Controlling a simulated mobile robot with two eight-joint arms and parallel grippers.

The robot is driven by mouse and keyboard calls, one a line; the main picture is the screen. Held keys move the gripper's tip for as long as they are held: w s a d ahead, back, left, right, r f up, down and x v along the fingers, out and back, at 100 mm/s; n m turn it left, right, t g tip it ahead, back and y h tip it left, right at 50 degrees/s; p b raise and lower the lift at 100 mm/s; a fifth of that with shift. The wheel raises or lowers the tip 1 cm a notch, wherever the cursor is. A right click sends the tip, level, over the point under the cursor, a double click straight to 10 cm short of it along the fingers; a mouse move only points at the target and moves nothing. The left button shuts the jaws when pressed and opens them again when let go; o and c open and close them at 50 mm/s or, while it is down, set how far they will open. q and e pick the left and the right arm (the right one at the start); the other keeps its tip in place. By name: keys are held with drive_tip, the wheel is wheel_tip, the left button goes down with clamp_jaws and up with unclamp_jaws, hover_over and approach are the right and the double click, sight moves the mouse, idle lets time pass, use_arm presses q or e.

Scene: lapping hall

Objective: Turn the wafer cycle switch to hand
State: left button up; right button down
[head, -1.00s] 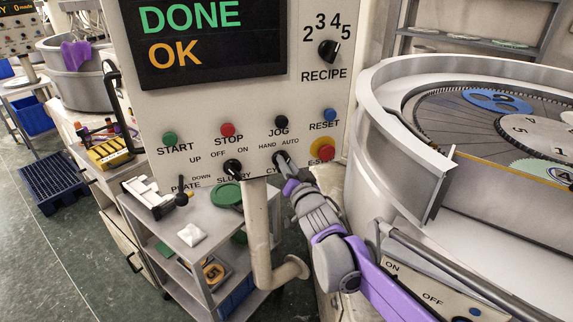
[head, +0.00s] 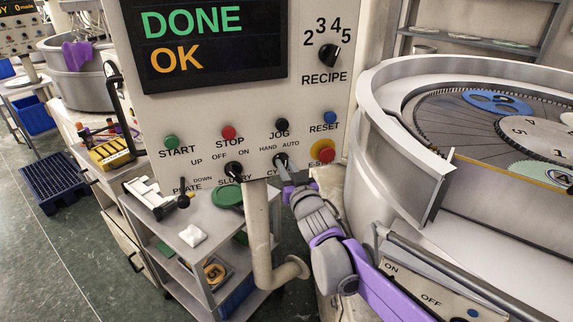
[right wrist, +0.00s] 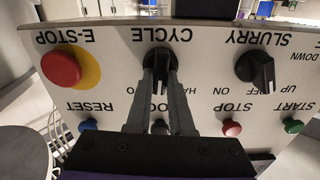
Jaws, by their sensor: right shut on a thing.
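The cycle switch (head: 281,160) is a black rotary knob low on the white control panel (head: 210,118), below the HAND and AUTO labels. My right gripper (head: 285,172) is at it from below right, its fingers shut on the knob. In the right wrist view the panel appears upside down. There the two grey fingers of my right gripper (right wrist: 158,78) lie on either side of the cycle switch (right wrist: 158,58). The fingers cover part of the labels and knob, so I cannot tell its exact pointing. My left gripper is not in view.
The red E-STOP button (head: 323,151) on its yellow ring is close to the right of my gripper. The slurry switch (head: 233,169) is to the left. The screen (head: 208,42) reads DONE OK. A grey cart (head: 190,250) stands below, the round machine (head: 365,150) at right.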

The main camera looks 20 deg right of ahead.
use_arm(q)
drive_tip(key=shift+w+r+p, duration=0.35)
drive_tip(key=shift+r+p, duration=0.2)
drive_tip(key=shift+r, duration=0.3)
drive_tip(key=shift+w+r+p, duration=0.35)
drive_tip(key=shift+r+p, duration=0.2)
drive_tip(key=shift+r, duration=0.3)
use_arm(e)
drive_tip(key=shift+a+n, duration=0.2)
drive_tip(key=shift+n, duration=3.3)
drive_tip(key=shift+f, duration=0.1)
drive_tip(key=c, duration=0.8)
unclamp_jaws()
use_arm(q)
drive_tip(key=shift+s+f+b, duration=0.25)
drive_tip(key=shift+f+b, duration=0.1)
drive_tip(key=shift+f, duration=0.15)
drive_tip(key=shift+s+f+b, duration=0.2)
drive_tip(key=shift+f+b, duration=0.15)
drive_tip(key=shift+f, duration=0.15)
use_arm(e)
drive_tip(key=s, duration=1.1)
drive_tip(key=shift+d, duration=0.25)
